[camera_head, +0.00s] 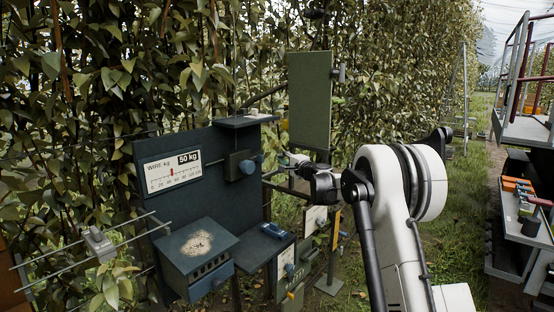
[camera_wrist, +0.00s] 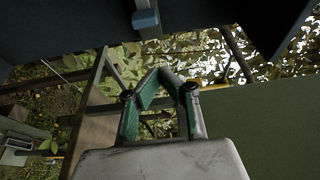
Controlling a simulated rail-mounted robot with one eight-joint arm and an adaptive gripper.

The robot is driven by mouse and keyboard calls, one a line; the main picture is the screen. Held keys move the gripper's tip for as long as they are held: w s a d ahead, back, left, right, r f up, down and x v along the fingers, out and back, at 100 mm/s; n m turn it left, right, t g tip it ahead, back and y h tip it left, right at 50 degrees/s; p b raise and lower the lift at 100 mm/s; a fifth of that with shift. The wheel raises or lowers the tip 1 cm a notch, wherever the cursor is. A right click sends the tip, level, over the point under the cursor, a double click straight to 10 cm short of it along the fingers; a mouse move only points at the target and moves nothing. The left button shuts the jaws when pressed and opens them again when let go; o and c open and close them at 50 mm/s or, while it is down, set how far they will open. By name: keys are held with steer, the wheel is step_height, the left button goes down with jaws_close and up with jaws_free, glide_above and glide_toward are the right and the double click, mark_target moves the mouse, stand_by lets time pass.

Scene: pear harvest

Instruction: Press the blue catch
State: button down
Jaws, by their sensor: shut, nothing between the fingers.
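Several blue parts show in the head view, and I cannot tell for certain which is the catch. A blue knob (camera_head: 248,166) sticks out of a dark block on the dark panel. A blue piece (camera_head: 273,230) lies on the small shelf, and a blue handle (camera_head: 221,280) is on the front of the slotted box. My gripper (camera_head: 290,158) is right of the panel knob, apart from it. In the wrist view my gripper (camera_wrist: 164,73) is shut and empty, its green-lined fingers meeting below a blue block (camera_wrist: 146,20) on a dark stem.
The dark panel (camera_head: 200,143) carries a 50 kg wire scale (camera_head: 174,172). A green board (camera_head: 309,100) stands behind my gripper. Wires with a grey clamp (camera_head: 98,240) run at left. A cart with tools (camera_head: 522,207) stands at right, beyond a grass lane.

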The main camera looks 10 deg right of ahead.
steer(key=shift+v, duration=2.05)
steer(key=s+a+r+n+g+b, duration=0.1)
steer(key=s+a+n+g, duration=0.3)
steer(key=s, duration=0.6)
steer(key=s+a+r+n, duration=0.2)
steer(key=s+a, duration=0.4)
steer(key=s, duration=0.4)
steer(key=s+a+r+n+g+b, duration=0.1)
steer(key=s+a+n+g, duration=0.2)
steer(key=s, duration=0.6)
steer(key=s+f+n+g+h, duration=0.1)
steer(key=s+f, duration=0.4)
steer(key=s, duration=0.6)
steer(key=s+d+f+n+g+h, duration=0.1)
steer(key=s+f, duration=0.4)
steer(key=s, duration=0.7)
steer(key=s+d+f+n+g+h+b, duration=0.1)
steer(key=s+f+n+h, duration=0.2)
steer(key=s+f, duration=0.3)
steer(key=s, duration=0.5)
steer(key=shift+s+n, duration=0.2)
steer(key=shift+n, duration=0.1)
